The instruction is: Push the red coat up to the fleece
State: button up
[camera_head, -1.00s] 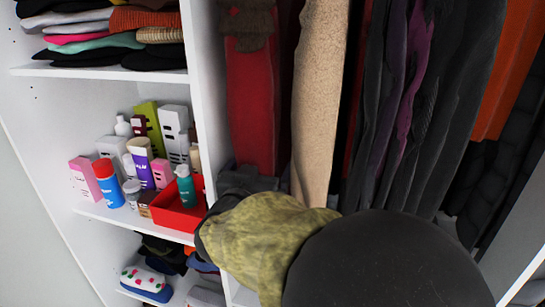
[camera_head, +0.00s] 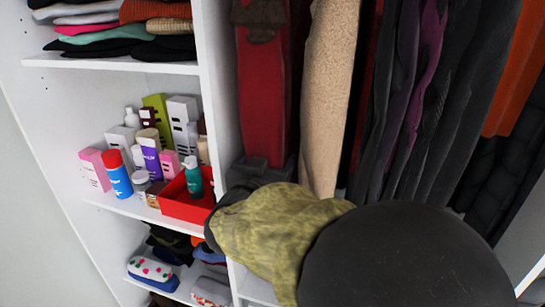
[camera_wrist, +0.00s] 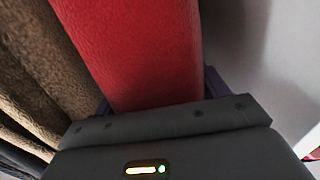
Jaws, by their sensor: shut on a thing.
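The red coat (camera_head: 264,95) hangs at the left end of the hanging space, near the white divider. The fleece (camera_head: 329,90), beige and rough, hangs to its right, with a narrow dark gap between them. My gripper (camera_head: 264,168), dark grey, is at the lower part of the red coat. In the wrist view the red coat (camera_wrist: 140,50) runs between the two fingers of my gripper (camera_wrist: 160,92), which is shut on it. A brown textured garment (camera_wrist: 62,50) shows to its left there. The fingertips are mostly hidden.
Dark and purple garments (camera_head: 425,95) and an orange one (camera_head: 505,75) hang farther right. The white divider (camera_head: 219,80) stands close left of the coat. Shelves left hold bottles, boxes, a red tray (camera_head: 186,208) and folded clothes. My arm hides the lower right.

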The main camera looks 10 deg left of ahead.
jog(key=shift+s+d, duration=0.1)
jog(key=shift+d, duration=1.7)
jog(key=shift+d+b, duration=0.1)
jog(key=shift+b, duration=0.2)
jog(key=o, duration=1.8)
jog(key=shift+s, duration=0.1)
jog(key=b, duration=0.5)
send_near(283, 163)
jog(key=s+f, duration=0.2)
jog(key=s, duration=0.2)
jog(key=shift+s+a, duration=0.15)
jog(key=shift+a, duration=0.1)
